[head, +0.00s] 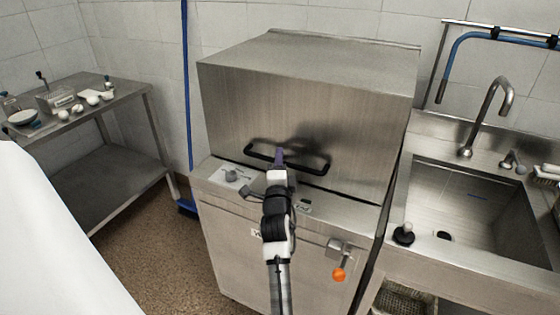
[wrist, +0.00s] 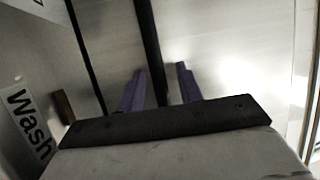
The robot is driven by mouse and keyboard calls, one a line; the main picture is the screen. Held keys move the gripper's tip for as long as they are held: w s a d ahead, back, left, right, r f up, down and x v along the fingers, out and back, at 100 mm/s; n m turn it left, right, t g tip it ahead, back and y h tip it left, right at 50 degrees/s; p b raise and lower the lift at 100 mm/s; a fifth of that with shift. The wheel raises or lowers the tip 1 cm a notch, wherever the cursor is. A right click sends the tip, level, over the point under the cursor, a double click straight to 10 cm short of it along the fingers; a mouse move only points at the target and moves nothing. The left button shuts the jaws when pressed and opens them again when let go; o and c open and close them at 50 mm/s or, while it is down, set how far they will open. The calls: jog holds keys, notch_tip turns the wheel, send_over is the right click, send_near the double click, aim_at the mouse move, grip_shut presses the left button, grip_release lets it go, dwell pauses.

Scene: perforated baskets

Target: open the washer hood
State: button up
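The washer hood (head: 300,105) is a brushed steel box that sits down on the washer's steel body (head: 228,240). Its black bar handle (head: 315,167) runs across the lower front. My gripper (head: 280,157) is at the middle of the handle, reaching in from the front. In the wrist view, the purple fingers (wrist: 160,88) stand apart with the dark handle bar (wrist: 149,40) passing between them. My gripper hides part of the handle in the head view.
A steel sink (head: 470,205) with a tap (head: 490,110) stands close on the right. A steel side table (head: 120,108) with small items is at the left. An orange knob (head: 338,274) sticks out from the washer front.

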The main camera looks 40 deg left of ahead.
jog(key=shift+c, duration=0.4)
grip_shut()
